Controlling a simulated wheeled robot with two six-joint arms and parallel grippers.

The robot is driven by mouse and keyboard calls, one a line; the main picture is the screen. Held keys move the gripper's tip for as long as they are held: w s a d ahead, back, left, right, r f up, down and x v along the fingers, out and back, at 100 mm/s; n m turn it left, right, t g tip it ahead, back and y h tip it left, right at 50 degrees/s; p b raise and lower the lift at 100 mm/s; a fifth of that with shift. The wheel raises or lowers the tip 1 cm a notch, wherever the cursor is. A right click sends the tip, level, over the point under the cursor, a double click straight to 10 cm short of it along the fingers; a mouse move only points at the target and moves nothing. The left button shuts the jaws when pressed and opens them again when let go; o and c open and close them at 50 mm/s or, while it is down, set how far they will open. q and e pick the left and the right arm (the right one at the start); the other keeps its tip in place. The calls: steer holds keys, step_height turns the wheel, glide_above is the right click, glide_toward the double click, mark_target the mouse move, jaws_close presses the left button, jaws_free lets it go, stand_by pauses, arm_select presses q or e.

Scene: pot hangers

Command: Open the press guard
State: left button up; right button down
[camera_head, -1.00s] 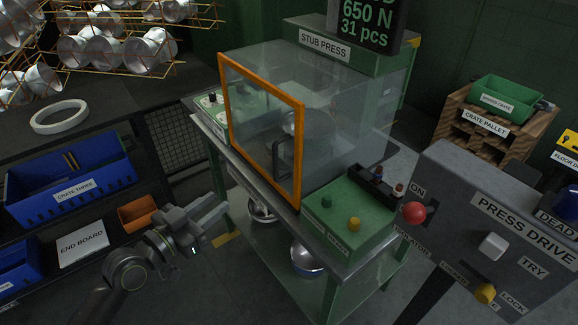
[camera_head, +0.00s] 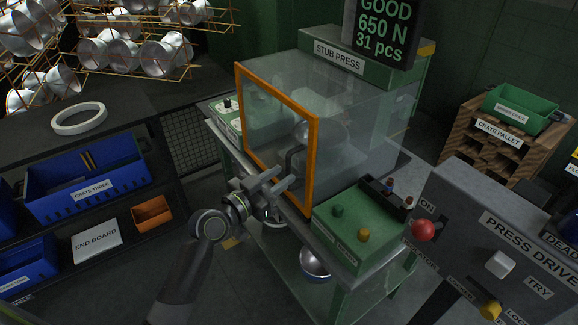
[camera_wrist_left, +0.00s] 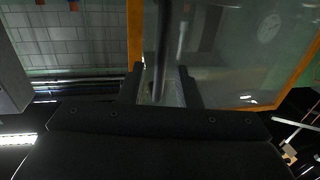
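The press guard (camera_head: 262,115) is a clear panel in an orange frame on the front of the stub press (camera_head: 339,62), and it stands closed against the press housing. Its dark handle (camera_head: 291,158) is on the panel near the right side of the frame. My left gripper (camera_head: 284,181) is at the handle, in front of the panel. In the left wrist view the gripper (camera_wrist_left: 161,80) has its two fingers apart, with the dark handle bar (camera_wrist_left: 163,45) between them. I see no finger clearly touching the bar. My right gripper is in neither view.
A green control box (camera_head: 352,228) with knobs sits on the bench right of the guard. The grey press drive panel (camera_head: 480,235) stands further right. Blue crates (camera_head: 85,185) and an orange bin (camera_head: 152,213) are on shelves at left. Open floor lies between shelves and bench.

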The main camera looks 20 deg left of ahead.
mark_target(287, 172)
arm_select(q)
steer(key=shift+x, duration=1.85)
steer(key=shift+c, duration=0.2)
jaws_close()
